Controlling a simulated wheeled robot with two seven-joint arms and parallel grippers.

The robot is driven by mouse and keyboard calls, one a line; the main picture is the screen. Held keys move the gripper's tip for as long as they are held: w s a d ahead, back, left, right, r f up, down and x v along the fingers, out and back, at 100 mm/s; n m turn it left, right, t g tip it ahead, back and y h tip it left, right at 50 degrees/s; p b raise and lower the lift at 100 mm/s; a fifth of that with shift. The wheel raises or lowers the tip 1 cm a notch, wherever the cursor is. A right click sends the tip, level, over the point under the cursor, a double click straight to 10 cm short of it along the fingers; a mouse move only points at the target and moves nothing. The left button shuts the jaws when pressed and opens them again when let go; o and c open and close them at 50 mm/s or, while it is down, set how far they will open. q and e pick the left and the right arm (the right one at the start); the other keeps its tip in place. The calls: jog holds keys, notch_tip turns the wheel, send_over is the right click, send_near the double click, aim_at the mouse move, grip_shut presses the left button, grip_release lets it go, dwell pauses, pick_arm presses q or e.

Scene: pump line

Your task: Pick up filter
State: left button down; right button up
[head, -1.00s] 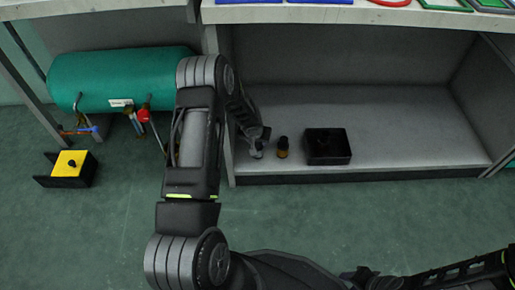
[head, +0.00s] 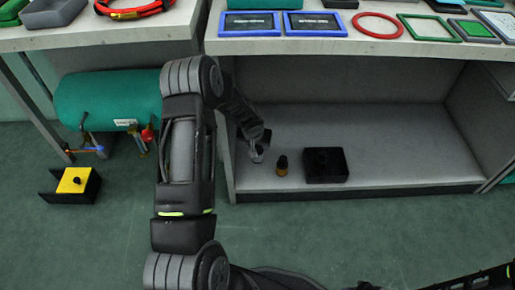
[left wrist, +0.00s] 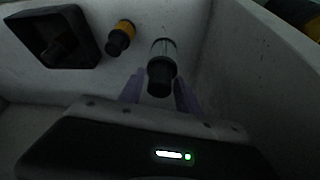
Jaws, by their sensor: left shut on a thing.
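A pale grey cylinder with a black end, the filter (left wrist: 163,52), sits between the two fingers of my left gripper (left wrist: 159,92) in the left wrist view. The gripper is shut on it near the black end. In the head view my left gripper (head: 259,148) reaches into the low grey shelf bay at its left side, and the filter there is small and mostly hidden by the fingers. A similar cylinder with an amber body and black top (head: 282,166) stands just right of it; it also shows in the left wrist view (left wrist: 121,37). My right gripper is out of view.
A black open box (head: 326,166) stands right of the amber cylinder, with a dark piece in it. The bay's side wall (head: 228,150) is close on the left. The worktop (head: 300,45) overhangs above. The bay floor further right is clear.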

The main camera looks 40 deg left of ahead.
pick_arm(q)
jog(key=shift+r, duration=0.15)
dwell(0.5)
jog(key=w+d+r+m+h, duration=0.1)
jog(key=w+d+r+m, duration=0.1)
jog(key=d+r, duration=0.9)
jog(key=w+d+r+m, duration=0.2)
jog(key=d+r, duration=1)
jog(key=r, duration=0.2)
jog(key=shift+d+r+h, duration=0.15)
jog(key=shift+r+h, duration=0.2)
jog(key=shift+h, duration=0.05)
jog(key=shift+w, duration=0.15)
